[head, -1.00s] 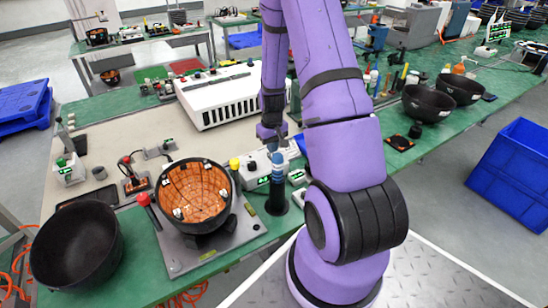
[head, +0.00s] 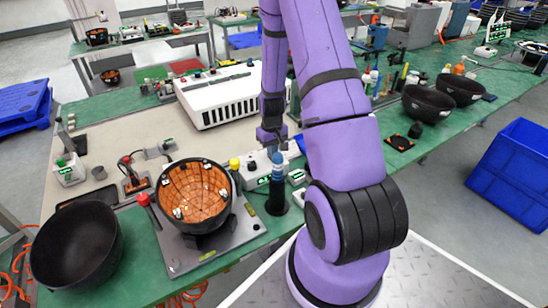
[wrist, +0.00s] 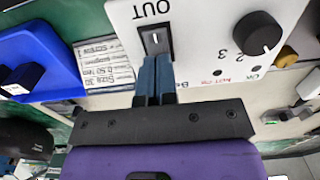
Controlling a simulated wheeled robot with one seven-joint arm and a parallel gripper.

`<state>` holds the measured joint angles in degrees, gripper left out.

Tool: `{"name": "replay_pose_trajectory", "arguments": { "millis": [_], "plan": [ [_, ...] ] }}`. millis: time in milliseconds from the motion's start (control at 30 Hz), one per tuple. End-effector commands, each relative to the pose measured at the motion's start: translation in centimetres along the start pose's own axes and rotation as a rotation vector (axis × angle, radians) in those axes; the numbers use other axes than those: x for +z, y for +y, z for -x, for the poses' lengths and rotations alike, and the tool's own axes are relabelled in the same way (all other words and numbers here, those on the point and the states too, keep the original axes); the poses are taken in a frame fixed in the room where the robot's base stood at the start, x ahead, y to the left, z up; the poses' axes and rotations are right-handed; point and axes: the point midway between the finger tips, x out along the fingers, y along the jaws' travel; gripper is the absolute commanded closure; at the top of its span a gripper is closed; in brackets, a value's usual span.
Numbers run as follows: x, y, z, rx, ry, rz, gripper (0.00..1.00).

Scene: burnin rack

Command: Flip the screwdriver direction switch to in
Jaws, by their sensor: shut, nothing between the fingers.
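The direction switch (wrist: 155,39) is a small black rocker with a pale mark on a white control box (wrist: 196,18), in the wrist view. The word OUT is printed upside down just above it in the picture. I cannot tell which side of the rocker is pressed. My gripper (wrist: 157,62) is shut and empty; its blue fingertips are at the switch's lower edge and hide what is printed there. Contact is not clear. In the head view my gripper (head: 271,138) points down above the white box (head: 255,172), beside an upright blue-and-black tool (head: 277,172), seemingly the screwdriver.
A black knob (wrist: 257,33) with numbers is on the same panel. A blue holder (wrist: 35,65) and a printed label card (wrist: 103,62) lie left of it. In the head view, an orange-lined bowl (head: 194,193) and a white vented unit (head: 225,97) are close by.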

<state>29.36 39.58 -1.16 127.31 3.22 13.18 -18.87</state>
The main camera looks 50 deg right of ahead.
Motion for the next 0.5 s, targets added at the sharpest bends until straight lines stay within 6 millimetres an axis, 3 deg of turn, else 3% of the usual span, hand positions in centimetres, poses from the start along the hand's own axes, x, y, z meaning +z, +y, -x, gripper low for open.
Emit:
{"name": "replay_pose_trajectory", "arguments": {
  "millis": [500],
  "plan": [
    [-0.01,0.00,-0.66,0.000,0.001,0.000,1.00]
  ]
}}
